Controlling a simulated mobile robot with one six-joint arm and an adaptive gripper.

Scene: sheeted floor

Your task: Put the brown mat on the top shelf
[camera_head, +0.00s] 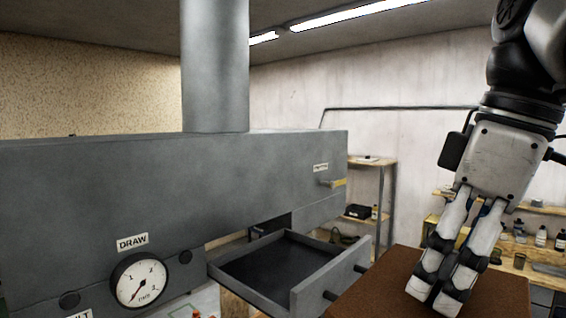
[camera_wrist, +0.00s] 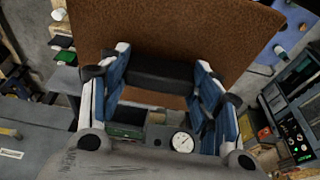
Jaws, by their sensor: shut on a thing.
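The brown mat (camera_head: 385,290) is a flat, stiff-looking sheet at the bottom right of the head view, partly cut off by the frame. It fills the upper middle of the wrist view (camera_wrist: 190,30). My gripper (camera_head: 435,298) points down at it, its two fingers at the mat. In the wrist view my gripper (camera_wrist: 160,72) has a dark block (camera_wrist: 158,73) between its fingers, against the mat, and is shut on it. A wooden rack at the back has a top shelf (camera_head: 378,161) with a small flat item on it.
A grey metal housing with a round gauge (camera_head: 139,284) fills the left, with a thick pipe (camera_head: 215,65) above. An open, dark-bottomed drawer (camera_head: 330,283) juts out near the mat's left edge. A shelf with bottles (camera_head: 541,237) stands at right.

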